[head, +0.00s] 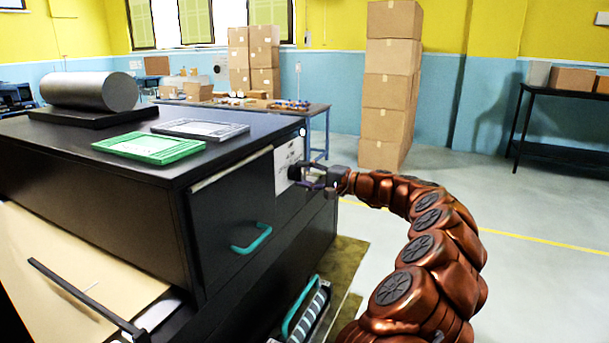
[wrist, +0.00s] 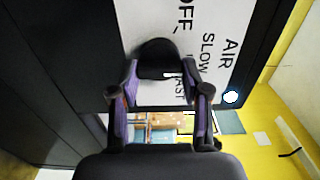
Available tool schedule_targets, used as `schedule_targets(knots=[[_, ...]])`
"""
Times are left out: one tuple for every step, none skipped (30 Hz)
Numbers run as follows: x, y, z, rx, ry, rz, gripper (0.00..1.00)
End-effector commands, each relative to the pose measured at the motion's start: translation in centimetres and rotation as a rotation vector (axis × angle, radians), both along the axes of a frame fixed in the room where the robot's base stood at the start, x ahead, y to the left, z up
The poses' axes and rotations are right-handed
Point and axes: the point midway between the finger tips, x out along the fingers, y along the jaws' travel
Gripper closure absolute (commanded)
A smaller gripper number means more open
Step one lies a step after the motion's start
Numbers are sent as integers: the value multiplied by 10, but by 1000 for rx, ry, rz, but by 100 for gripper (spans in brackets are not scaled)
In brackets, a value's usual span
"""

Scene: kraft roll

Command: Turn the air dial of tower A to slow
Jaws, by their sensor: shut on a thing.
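The air dial (wrist: 158,55) is a black knob on a white label plate (wrist: 205,25) printed AIR, OFF, SLOW and FAST; the print appears rotated in the wrist view. My gripper (wrist: 159,72) is shut on the dial, one finger on each side of it. In the head view my gripper (head: 306,176) reaches the white plate (head: 287,158) on the side of the black cabinet (head: 232,215). The fingers partly cover the word FAST. I cannot tell which word the dial points to.
A lit white lamp (wrist: 231,96) sits near the plate's corner. A green frame (head: 150,148), a grey frame (head: 200,129) and a metal roll (head: 90,90) lie on the cabinet top. A teal drawer handle (head: 252,240) sticks out.

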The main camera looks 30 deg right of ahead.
Motion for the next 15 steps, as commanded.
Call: schedule_targets(knots=[[0, 0, -1, -1, 1, -1, 88], [0, 0, -1, -1, 1, -1, 88], [0, 0, -1, -1, 1, -1, 88], [0, 0, -1, -1, 1, -1, 50], [0, 0, -1, -1, 1, -1, 47], [0, 0, -1, -1, 1, -1, 43], [0, 0, -1, -1, -1, -1, 40], [0, 0, 0, -1, -1, 0, 37], [0, 0, 0, -1, -1, 0, 33], [0, 0, 0, -1, -1, 0, 29], [0, 0, 0, -1, -1, 0, 28], [0, 0, 0, -1, -1, 0, 28], [0, 0, 0, -1, -1, 0, 28], [0, 0, 0, -1, -1, 0, 28], [0, 0, 0, -1, -1, 0, 28]])
